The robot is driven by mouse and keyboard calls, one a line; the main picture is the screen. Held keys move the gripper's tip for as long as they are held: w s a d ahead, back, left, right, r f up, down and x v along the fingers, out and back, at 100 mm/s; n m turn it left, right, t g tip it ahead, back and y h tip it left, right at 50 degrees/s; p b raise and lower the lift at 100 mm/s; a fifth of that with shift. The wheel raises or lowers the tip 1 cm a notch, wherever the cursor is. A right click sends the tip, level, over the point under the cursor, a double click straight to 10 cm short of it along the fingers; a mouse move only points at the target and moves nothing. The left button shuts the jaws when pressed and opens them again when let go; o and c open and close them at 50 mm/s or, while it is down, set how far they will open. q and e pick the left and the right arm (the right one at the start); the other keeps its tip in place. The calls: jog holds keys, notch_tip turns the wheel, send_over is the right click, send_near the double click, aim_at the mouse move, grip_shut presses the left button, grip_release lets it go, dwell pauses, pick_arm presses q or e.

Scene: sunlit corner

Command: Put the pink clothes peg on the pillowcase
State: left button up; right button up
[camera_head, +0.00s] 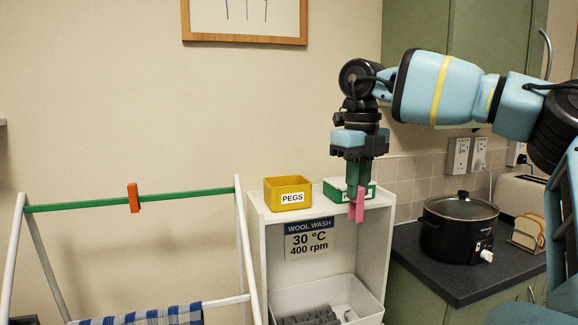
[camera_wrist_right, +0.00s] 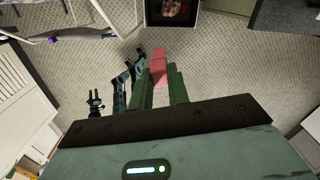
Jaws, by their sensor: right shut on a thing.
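The pink clothes peg (camera_head: 356,206) hangs below my right gripper (camera_head: 357,184), in front of the green box on the white shelf unit. My right gripper is shut on the peg, with its green fingers pointing down. In the right wrist view the peg (camera_wrist_right: 158,66) sits between the two fingertips (camera_wrist_right: 161,76), above the floor. A blue and white checked cloth (camera_head: 160,317) hangs low on the drying rack at the bottom left; I cannot tell if it is the pillowcase. My left gripper does not show in the head view.
An orange peg (camera_head: 133,198) is on the rack's green rail (camera_head: 85,202). A yellow PEGS box (camera_head: 288,196) and a green box (camera_head: 334,189) stand on the white shelf unit (camera_head: 257,215). A white bin (camera_head: 367,299) is below. A black slow cooker (camera_head: 452,238) stands on the right counter.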

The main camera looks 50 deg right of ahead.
notch_tip(320, 180, down, 16)
jog(key=s+d+f+n, duration=0.1)
jog(key=s+n, duration=0.1)
jog(key=n, duration=0.7)
jog(key=w+a+f+n, duration=0.2)
jog(key=w+a+n, duration=0.2)
jog(key=a+n, duration=0.4)
jog(key=w+a+f+n, duration=0.2)
jog(key=w+a+n, duration=0.25)
jog(key=a, duration=0.45)
jog(key=w+a+r+n, duration=0.1)
jog(key=a+r+n, duration=0.1)
jog(key=a+n, duration=1.2)
jog(key=shift+a, duration=0.55)
jog(key=shift+w, duration=0.1)
